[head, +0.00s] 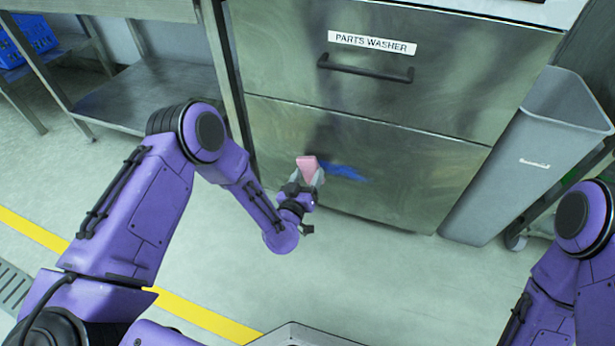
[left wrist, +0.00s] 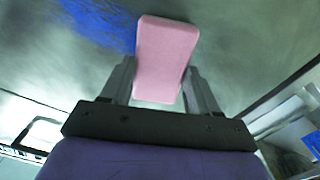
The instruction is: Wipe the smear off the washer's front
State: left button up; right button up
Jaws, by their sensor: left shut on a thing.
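The parts washer (head: 400,113) has a steel front with a drawer handle and a lower panel. A blue smear (head: 343,171) lies on the lower panel; it also shows in the left wrist view (left wrist: 100,24), up and left of the sponge. My left gripper (head: 305,182) is shut on a pink sponge (head: 307,166), close to the panel and just left of the smear. In the left wrist view the sponge (left wrist: 166,55) sits between both fingers. I cannot tell whether it touches the panel. Of my right arm only purple links show; its gripper is out of view.
A grey bin (head: 525,165) stands at the right of the washer. A steel shelf unit (head: 150,92) with a blue crate (head: 30,38) stands at the left. The floor before the washer is clear, with a yellow line (head: 205,318).

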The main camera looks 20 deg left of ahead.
aim_at(334, 168)
pick_arm(q)
jog(key=shift+w, duration=0.9)
jog(key=shift+d, duration=0.1)
jog(key=shift+s+d, duration=0.1)
jog(key=shift+d, duration=0.8)
jog(key=shift+d+b, duration=0.35)
jog(key=shift+d, duration=0.6)
jog(key=shift+d+r, duration=0.1)
jog(key=shift+d, duration=0.95)
